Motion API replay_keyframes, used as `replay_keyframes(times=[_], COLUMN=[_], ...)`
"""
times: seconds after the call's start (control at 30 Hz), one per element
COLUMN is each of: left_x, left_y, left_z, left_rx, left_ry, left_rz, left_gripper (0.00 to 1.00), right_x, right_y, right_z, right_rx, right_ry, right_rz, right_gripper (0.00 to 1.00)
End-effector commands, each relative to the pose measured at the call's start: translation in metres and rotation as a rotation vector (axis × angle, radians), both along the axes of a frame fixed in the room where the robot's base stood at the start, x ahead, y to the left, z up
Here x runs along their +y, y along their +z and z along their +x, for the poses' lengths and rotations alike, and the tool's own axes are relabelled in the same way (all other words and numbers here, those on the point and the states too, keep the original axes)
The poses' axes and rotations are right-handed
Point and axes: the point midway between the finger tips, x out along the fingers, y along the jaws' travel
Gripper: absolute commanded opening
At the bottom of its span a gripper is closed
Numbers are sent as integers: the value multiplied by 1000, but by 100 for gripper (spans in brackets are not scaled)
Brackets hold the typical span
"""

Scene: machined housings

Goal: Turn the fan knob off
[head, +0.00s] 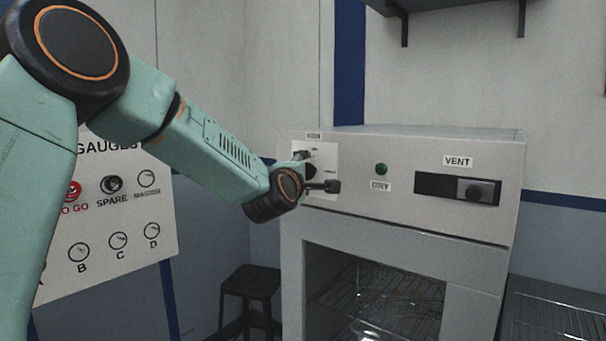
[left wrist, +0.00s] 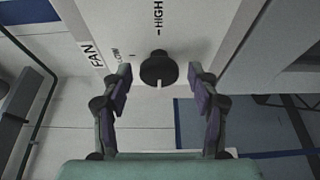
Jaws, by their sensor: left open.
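The fan knob (left wrist: 158,70) is a round black dial on a white plate (left wrist: 100,22) marked FAN, LOW and HIGH in the left wrist view. A pale mark shows on its lower side there. In the head view the knob (head: 311,171) is a dark shape, partly hidden by my gripper, on the upper left of the cabinet front. My left gripper (head: 319,171) is open in front of the plate. In the left wrist view its fingertips (left wrist: 160,76) lie on either side of the knob, with gaps visible. I cannot tell the depth between them. My right gripper is not in view.
The cabinet (head: 390,235) also carries a green lamp (head: 381,169) and a VENT slider (head: 478,191) to the right. A gauges panel (head: 110,240) stands at the left. A dark stool (head: 250,283) stands low between them. A wire rack (head: 555,315) is at right.

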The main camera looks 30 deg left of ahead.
Motion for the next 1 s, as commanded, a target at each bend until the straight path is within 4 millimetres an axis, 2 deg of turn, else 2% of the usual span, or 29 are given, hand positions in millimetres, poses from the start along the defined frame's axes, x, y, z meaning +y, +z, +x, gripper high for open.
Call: replay_keyframes(times=[0.17, 0.6, 0.8, 1.0], left_x=[-2, -20, -23, -23], left_y=[1, 1, 1, 1], left_z=[-8, -63, -71, -72], left_rx=[-1, -1, 0, 0], left_ry=[0, -1, 0, 0], left_rz=[-1, -3, -1, 0], left_gripper=[60, 60, 60, 60], right_x=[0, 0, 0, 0], right_y=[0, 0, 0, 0], right_z=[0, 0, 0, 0], right_rx=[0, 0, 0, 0], right_ry=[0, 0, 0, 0], right_rz=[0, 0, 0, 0], right_gripper=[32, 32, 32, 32])
